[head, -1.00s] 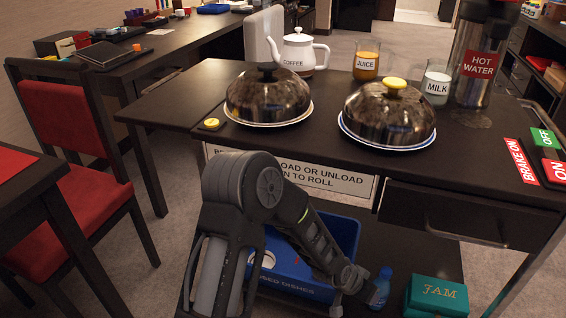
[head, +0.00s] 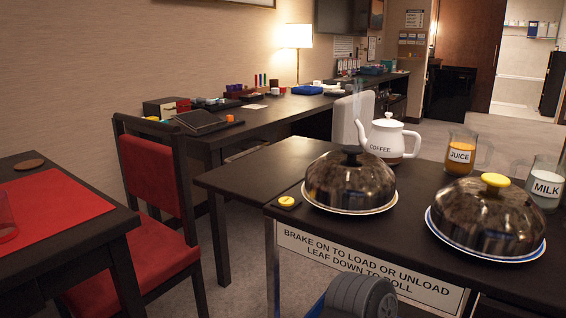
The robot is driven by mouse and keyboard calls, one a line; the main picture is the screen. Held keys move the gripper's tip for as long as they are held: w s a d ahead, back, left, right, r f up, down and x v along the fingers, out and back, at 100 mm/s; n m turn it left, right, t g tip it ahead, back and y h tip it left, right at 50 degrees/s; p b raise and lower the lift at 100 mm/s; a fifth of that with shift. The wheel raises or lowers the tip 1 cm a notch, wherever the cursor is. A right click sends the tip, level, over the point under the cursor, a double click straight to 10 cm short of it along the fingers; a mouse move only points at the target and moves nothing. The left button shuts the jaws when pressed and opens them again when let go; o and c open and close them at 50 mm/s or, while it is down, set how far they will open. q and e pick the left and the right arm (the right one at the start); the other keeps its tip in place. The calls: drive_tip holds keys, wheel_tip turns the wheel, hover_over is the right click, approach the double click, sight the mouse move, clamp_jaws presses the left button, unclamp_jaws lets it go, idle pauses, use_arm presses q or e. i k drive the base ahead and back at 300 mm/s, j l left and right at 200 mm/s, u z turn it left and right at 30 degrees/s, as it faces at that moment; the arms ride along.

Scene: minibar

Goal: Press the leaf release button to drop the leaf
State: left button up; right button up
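The yellow round release button (head: 287,201) sits on a small dark base at the left front corner of the trolley top (head: 400,222). The leaf (head: 240,178) is a dark flat panel at the trolley's left end, and it stands level with the top. Nothing touches the button. A rounded grey part of my own arm shows at the bottom edge, in front of the trolley's sign. Neither gripper is in view.
Two domed plates, one with a black knob (head: 350,184) and one with a yellow knob (head: 487,218), stand right of the button. Behind are a coffee pot (head: 388,140), juice (head: 460,155) and milk (head: 544,185). A red chair (head: 155,178) stands left of the leaf.

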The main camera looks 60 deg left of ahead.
sight(284, 200)
drive_tip(key=k, duration=0.45)
drive_tip(key=u, duration=1.65)
drive_tip(key=z, duration=1.1)
